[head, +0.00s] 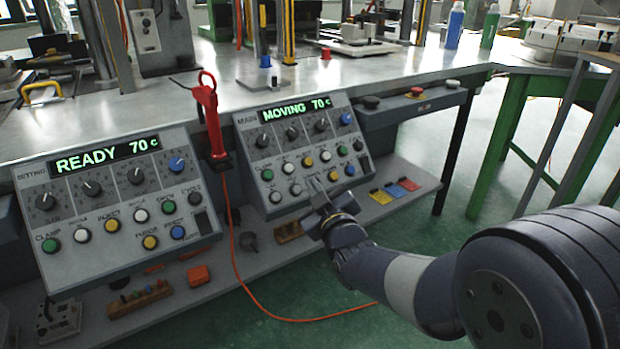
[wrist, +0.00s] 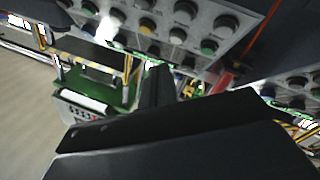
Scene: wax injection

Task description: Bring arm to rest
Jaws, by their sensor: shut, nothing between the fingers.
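My gripper (head: 322,196) is at the lower front of the right-hand control panel (head: 290,135), whose display reads "MOVING 70 c". It is shut and empty, with its fingertips close to the panel's lower buttons; I cannot tell whether they touch. My arm reaches in from the right side of the head view. In the wrist view the dark gripper body (wrist: 158,85) fills the lower part, with panel knobs and buttons above it.
A left-hand control panel (head: 125,195) reads "READY 70 c". A red tool (head: 211,115) hangs between the panels, with an orange cable trailing to the floor. A lower shelf (head: 255,262) holds small parts. A green table leg (head: 503,125) stands at right. Green floor is open below my arm.

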